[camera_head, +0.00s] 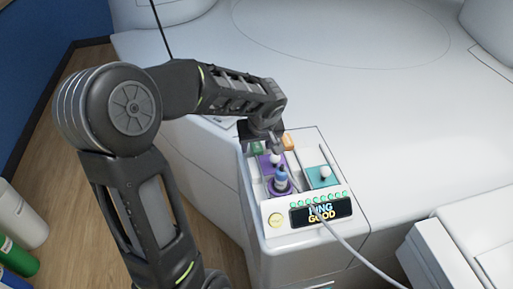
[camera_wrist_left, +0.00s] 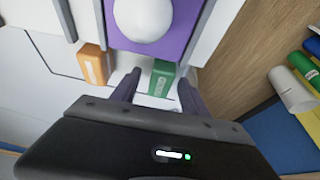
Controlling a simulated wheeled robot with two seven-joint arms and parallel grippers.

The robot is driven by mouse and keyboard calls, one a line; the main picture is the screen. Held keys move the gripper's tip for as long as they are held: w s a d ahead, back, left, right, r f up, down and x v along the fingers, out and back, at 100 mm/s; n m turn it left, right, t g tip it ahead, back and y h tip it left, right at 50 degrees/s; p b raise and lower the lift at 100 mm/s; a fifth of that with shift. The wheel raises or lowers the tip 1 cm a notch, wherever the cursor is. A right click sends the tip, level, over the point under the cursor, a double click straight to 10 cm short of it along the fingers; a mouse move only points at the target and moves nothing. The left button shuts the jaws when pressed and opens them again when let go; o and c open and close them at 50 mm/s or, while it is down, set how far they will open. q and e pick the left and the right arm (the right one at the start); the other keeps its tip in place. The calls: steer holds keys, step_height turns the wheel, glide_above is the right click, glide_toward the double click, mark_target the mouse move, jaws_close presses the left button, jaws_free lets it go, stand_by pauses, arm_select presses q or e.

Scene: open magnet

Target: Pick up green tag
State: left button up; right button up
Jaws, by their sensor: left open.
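The green tag (camera_wrist_left: 161,78) stands at the edge of the white panel, next to the purple plate. In the left wrist view it lies between the two fingertips of my left gripper (camera_wrist_left: 158,90), nearer the right finger. The fingers are apart and I see no clear contact. In the head view the green tag (camera_head: 256,148) shows just below my left gripper (camera_head: 264,134), whose fingers are mostly hidden there. My right gripper is not in view.
An orange tag (camera_wrist_left: 92,64) stands left of the green one. The purple plate (camera_wrist_left: 150,42) carries a white ball knob (camera_wrist_left: 143,17). The console (camera_head: 331,236) also has a teal plate (camera_head: 321,178), a display (camera_head: 321,211) and a cable (camera_head: 355,253). Bottles stand on the floor at left.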

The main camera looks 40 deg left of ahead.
arm_select(q)
steer(key=shift+f, duration=0.1)
steer(key=shift+c, duration=0.4)
jaws_close()
stand_by(0.5)
